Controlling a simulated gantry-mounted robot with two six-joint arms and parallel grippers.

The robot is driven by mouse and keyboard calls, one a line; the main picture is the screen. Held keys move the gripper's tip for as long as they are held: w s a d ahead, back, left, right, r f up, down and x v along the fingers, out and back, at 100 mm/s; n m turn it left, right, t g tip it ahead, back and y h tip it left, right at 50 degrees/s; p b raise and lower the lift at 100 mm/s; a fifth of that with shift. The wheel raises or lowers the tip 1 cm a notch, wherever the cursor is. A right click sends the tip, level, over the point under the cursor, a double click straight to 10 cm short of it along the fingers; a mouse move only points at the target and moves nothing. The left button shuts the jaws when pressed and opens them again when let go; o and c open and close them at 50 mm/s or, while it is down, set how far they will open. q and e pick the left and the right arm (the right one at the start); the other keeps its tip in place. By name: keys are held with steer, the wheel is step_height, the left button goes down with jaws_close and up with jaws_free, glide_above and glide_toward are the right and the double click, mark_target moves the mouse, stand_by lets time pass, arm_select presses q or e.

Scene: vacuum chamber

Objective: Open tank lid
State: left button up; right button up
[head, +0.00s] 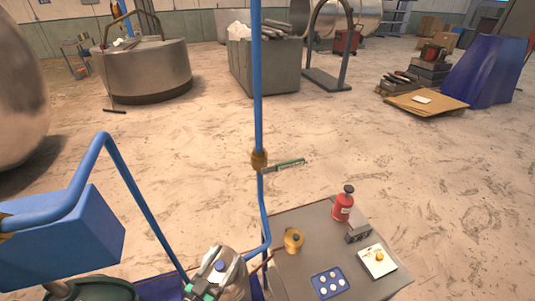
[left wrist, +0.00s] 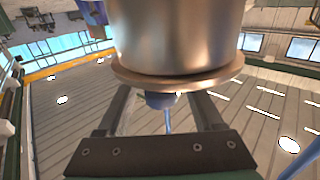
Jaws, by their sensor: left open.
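The tank (head: 236,287) is a silver metal cylinder at the bottom of the head view, with a blue knob (head: 220,265) on its lid. In the left wrist view the tank (left wrist: 178,35) appears upside down, with the rim of its lid (left wrist: 180,80) lowermost. The blue knob (left wrist: 160,101) hangs there between my left gripper's two dark fingers. My left gripper (head: 208,280) is open at the knob, with visible space beside it. Whether a finger touches the knob cannot be told. My right gripper is not in view.
Open floor lies beyond.

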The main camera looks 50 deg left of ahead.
arm_select(q)
steer(key=v, duration=1.1)
steer(key=w+d+r+m+t+h+p, duration=0.1)
steer(key=w+r, duration=0.5)
steer(key=r, duration=0.6)
steer(key=w+d+r+m+t+h+p, duration=0.1)
steer(key=w+r+t+p, duration=0.3)
steer(key=r, duration=0.9)
steer(key=w+d+r+m+t+h+p, duration=0.1)
steer(key=w+r+t, duration=0.3)
steer(key=r, duration=0.9)
steer(key=w+d+p, duration=0.1)
steer(key=w, duration=0.2)
steer(key=shift+w+d+t+h, duration=0.3)
steer(key=shift+w+t, duration=0.1)
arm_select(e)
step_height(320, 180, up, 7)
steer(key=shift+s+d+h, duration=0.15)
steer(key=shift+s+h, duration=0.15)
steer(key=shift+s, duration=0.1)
arm_select(q)
steer(key=shift+r, duration=0.1)
